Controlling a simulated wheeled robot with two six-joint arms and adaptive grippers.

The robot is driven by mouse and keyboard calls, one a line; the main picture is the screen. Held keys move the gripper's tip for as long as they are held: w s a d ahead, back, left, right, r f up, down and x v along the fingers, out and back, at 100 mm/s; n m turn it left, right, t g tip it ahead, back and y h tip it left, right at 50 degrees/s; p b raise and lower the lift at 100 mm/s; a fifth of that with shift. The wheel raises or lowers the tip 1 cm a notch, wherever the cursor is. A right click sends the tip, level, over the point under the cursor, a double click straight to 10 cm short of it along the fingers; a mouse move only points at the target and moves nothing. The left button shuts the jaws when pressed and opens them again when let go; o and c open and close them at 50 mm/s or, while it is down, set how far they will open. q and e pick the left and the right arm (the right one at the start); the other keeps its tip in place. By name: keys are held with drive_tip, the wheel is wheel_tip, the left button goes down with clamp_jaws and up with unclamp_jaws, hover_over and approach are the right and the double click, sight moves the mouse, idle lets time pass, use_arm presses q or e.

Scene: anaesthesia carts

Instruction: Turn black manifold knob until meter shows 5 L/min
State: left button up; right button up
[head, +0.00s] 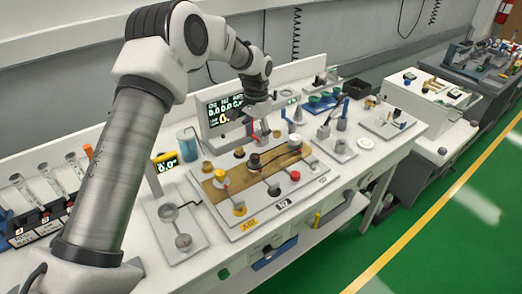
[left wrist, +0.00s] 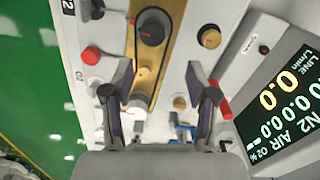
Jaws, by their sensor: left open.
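The manifold is a light panel (head: 245,217) with a brown-gold plate (head: 270,167) carrying several knobs. The black knob (head: 254,160) sits on the gold plate; in the left wrist view it shows as a round black knob (left wrist: 152,30) at the top centre. My left gripper (head: 256,122) is above the panel's back edge, apart from the black knob. Its two fingers are spread in the left wrist view (left wrist: 160,78), with nothing held between them. The meter is a dark screen (head: 225,114); in the left wrist view its LINE L/min screen (left wrist: 286,88) reads 0.0. My right gripper is out of view.
A red knob (left wrist: 91,56) and a gold knob (left wrist: 209,37) flank the black knob. A small yellow-lit display (head: 165,161) and a blue cylinder (head: 188,141) stand left of the panel. Trays and tools crowd the bench's right; green floor (head: 420,215) lies in front.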

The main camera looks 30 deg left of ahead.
sight(255, 156)
use_arm(q)
drive_tip(key=s+f+p, duration=0.1)
drive_tip(key=s+d+f, duration=0.1)
drive_tip(key=s+f, duration=0.1)
drive_tip(key=shift+d+p, duration=0.1)
drive_tip(key=shift+p, duration=0.25)
drive_tip(key=f, duration=0.1)
drive_tip(key=w+f, duration=0.1)
drive_tip(key=f, duration=0.1)
drive_tip(key=shift+w+a+f, duration=0.35)
drive_tip(key=shift+a, duration=0.05)
drive_tip(key=shift+s+d+r, duration=0.15)
drive_tip(key=shift+s+r, duration=0.1)
drive_tip(key=shift+r, duration=0.05)
drive_tip(key=shift+c, duration=1.1)
drive_tip(key=shift+s+d+r, duration=0.1)
drive_tip(key=shift+s+r, duration=0.05)
drive_tip(key=shift+s, duration=0.05)
drive_tip(key=c, duration=0.5)
clamp_jaws()
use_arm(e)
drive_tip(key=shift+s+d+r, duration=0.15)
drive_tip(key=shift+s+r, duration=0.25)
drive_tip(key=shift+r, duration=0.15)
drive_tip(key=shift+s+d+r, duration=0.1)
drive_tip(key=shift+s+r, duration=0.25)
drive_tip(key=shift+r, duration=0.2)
